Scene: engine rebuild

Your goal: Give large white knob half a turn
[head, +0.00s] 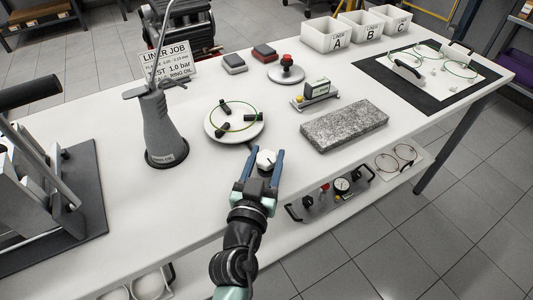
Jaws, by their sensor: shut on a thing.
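The large white knob (266,159) shows in the head view near the front edge of the white bench, with a small dark mark on its face. My gripper (266,156) reaches over the bench edge from below. Its two blue fingers stand one on each side of the knob and are shut on it.
Just behind the knob is a round white plate (234,134) with a green ring and black clips. A grey oil can (160,125) stands left, a granite block (344,125) right. A gauge panel (335,190) sits below the front edge. Bins (325,42) stand at the back.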

